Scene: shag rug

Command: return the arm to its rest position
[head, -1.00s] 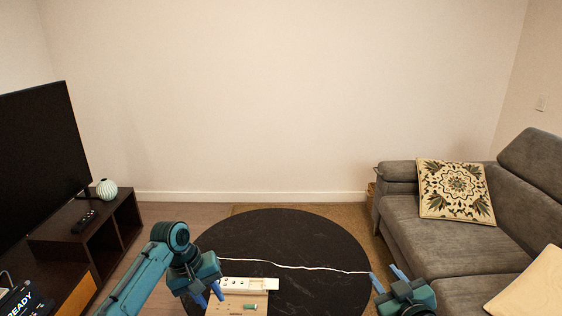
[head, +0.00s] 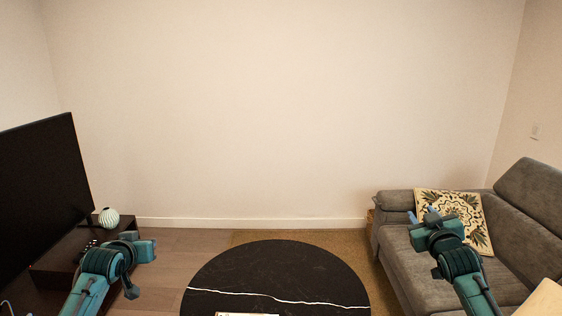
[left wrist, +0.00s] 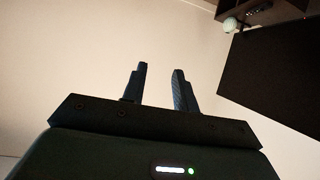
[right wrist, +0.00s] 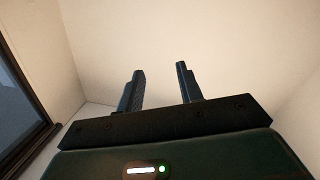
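My left arm comes in at the lower left of the head view, raised, with its gripper (head: 146,247) pointing away beside the TV stand. Its fingers are hard to make out there. In the left wrist view the left gripper (left wrist: 160,70) has its two fingers apart with nothing between them. My right gripper (head: 425,214) is raised in front of the sofa in the head view. In the right wrist view the right gripper (right wrist: 161,68) has its fingers apart and empty, with plain wall behind.
A round black table (head: 270,262) with a white line across it stands between the arms. A pale board (head: 246,314) is cut off at the bottom edge. A TV (head: 45,195) and vase (head: 108,217) are left. A grey sofa (head: 400,238) with a patterned cushion (head: 470,228) is right.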

